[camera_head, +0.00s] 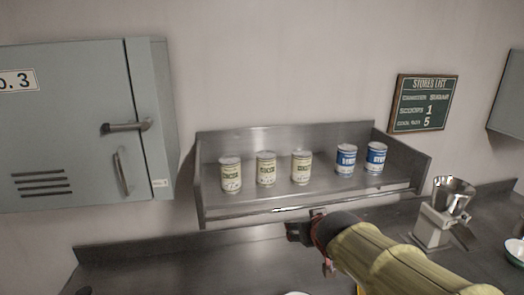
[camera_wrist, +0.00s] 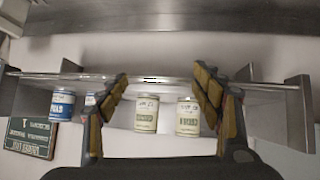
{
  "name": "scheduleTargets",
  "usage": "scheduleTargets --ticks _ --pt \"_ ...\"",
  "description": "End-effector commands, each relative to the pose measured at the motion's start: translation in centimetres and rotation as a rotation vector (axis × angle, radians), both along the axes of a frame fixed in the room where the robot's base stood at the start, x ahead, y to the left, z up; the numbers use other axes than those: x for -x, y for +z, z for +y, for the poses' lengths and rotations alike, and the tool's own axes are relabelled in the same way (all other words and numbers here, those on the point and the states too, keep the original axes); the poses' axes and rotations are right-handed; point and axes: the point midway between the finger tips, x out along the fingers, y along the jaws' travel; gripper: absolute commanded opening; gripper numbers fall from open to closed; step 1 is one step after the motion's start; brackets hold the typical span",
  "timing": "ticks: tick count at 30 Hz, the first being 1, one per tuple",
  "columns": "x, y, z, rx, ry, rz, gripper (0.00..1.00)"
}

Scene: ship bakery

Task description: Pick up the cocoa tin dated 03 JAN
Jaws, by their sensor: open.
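Three cream cocoa tins stand in a row on the steel shelf: the left one (camera_head: 230,175), the middle one (camera_head: 266,169) and the right one (camera_head: 301,167). Their dates are too small to read. My gripper (camera_head: 300,231) is below and in front of the shelf, apart from the tins. In the wrist view, which is upside down, my gripper (camera_wrist: 163,82) is open and empty. Two cream tins, one (camera_wrist: 146,113) and another (camera_wrist: 187,117), appear between its fingers, farther off. The third cream tin is not visible there.
Two blue tins (camera_head: 346,160) (camera_head: 375,158) stand right of the cocoa tins. The shelf (camera_head: 320,190) has side walls and a front rail (camera_head: 300,207). A grey cabinet (camera_head: 75,120) hangs left.

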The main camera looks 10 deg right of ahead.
Motion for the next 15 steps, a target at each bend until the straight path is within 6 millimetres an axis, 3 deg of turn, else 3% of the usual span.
scheduleTargets --ticks 1,6,10,15 --pt "-2.6 2.5 -0.2 0.004 0.014 -0.031 0.71" --pt "-10.6 6.6 0.4 -0.009 0.094 -0.157 0.74" --pt "-15.4 8.5 1.6 -0.043 0.176 -0.231 0.74" --pt "-19.0 9.4 3.2 -0.096 0.265 -0.287 0.74"
